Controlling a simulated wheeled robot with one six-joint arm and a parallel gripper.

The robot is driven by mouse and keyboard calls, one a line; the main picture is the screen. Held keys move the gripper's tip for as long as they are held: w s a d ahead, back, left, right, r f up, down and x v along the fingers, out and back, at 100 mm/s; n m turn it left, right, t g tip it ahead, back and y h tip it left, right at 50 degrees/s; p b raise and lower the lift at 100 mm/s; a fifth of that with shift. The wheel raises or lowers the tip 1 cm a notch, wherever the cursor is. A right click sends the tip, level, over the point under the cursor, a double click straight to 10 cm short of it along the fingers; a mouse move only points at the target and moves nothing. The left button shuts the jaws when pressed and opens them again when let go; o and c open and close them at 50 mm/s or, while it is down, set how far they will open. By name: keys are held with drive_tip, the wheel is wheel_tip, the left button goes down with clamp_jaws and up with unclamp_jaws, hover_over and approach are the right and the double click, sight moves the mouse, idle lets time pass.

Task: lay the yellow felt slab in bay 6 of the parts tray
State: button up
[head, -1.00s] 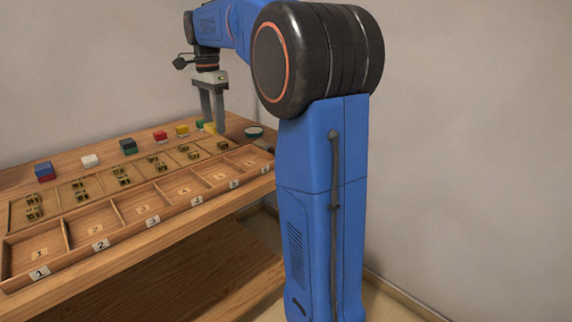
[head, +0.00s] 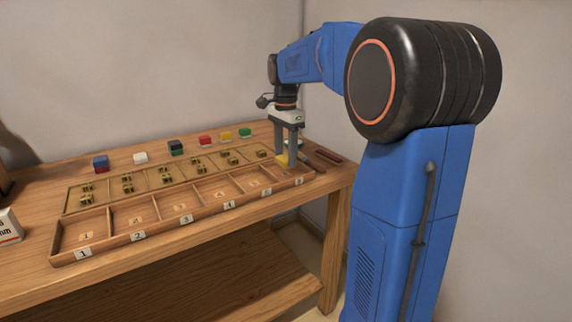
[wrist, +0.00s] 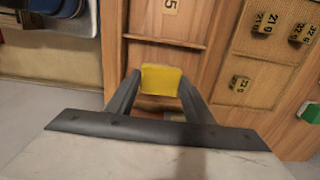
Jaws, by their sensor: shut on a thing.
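My gripper (head: 287,161) is shut on the yellow felt slab (head: 281,160), at the right end of the parts tray (head: 160,233). In the wrist view the slab (wrist: 160,78) sits between my two fingertips, over the bay beside the one marked 5 (wrist: 171,6). That end bay is bay 6, and the slab and fingers hide much of it. The gap between the slab and the bay floor cannot be judged.
Behind the bays lies a board with small brass-coloured numbered blocks (head: 127,183). A row of coloured blocks stands behind it, including a white one (head: 140,158) and a red one (head: 205,140). Dark red bars (head: 327,156) lie right of my gripper. Bays 1 to 5 look empty.

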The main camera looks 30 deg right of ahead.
sight(285, 158)
drive_tip(key=shift+f, duration=1.6)
drive_tip(key=shift+f, duration=0.1)
drive_tip(key=o, duration=1)
wheel_tip(285, 158, up, 12)
drive_tip(key=shift+r, duration=0.1)
drive_tip(key=s+a+f+n+t, duration=0.1)
drive_tip(key=s+a+f+n, duration=0.3)
drive_tip(key=s, duration=0.6)
drive_tip(key=s+a+f+n+t, duration=0.2)
drive_tip(key=s+a+f+n, duration=0.3)
drive_tip(key=s+f+n, duration=0.2)
drive_tip(key=s+a+f+n+t, duration=0.1)
drive_tip(key=s+a+f+n, duration=0.4)
drive_tip(key=s+f, duration=0.4)
drive_tip(key=shift+s+a+f+n+t, duration=0.15)
drive_tip(key=shift+s+n, duration=0.25)
drive_tip(key=shift+s, duration=0.65)
drive_tip(key=shift+s+a+f+n+t, duration=0.1)
drive_tip(key=shift+s+n+t, duration=0.25)
drive_tip(key=shift+s, duration=0.7)
